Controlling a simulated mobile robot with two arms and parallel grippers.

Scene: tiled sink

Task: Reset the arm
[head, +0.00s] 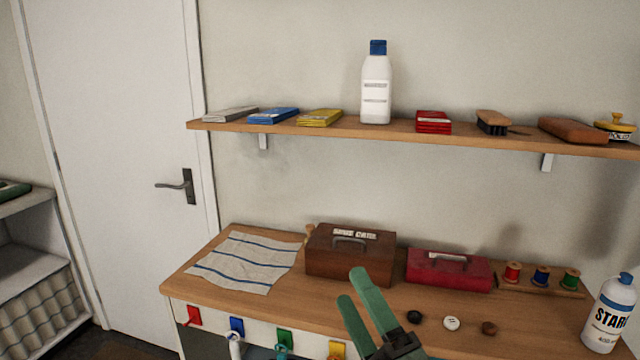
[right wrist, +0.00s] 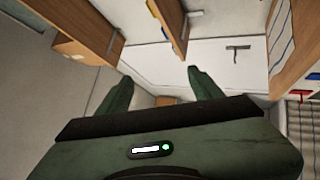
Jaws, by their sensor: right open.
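My right gripper (head: 352,287) shows at the lower middle of the head view, in front of the wooden counter (head: 215,270). Its two green fingers are apart, with nothing between them. In the right wrist view, the same gripper (right wrist: 160,82) has its fingers spread, with the white door (right wrist: 225,52) beyond them. My left gripper is in neither view.
A brown box (head: 350,267), red box (head: 448,281) and striped cloth (head: 245,262) are on the counter. Loose discs lie right of my gripper, near a white bottle (head: 608,315). A wall shelf (head: 340,133) holds another bottle (head: 376,85) and small items.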

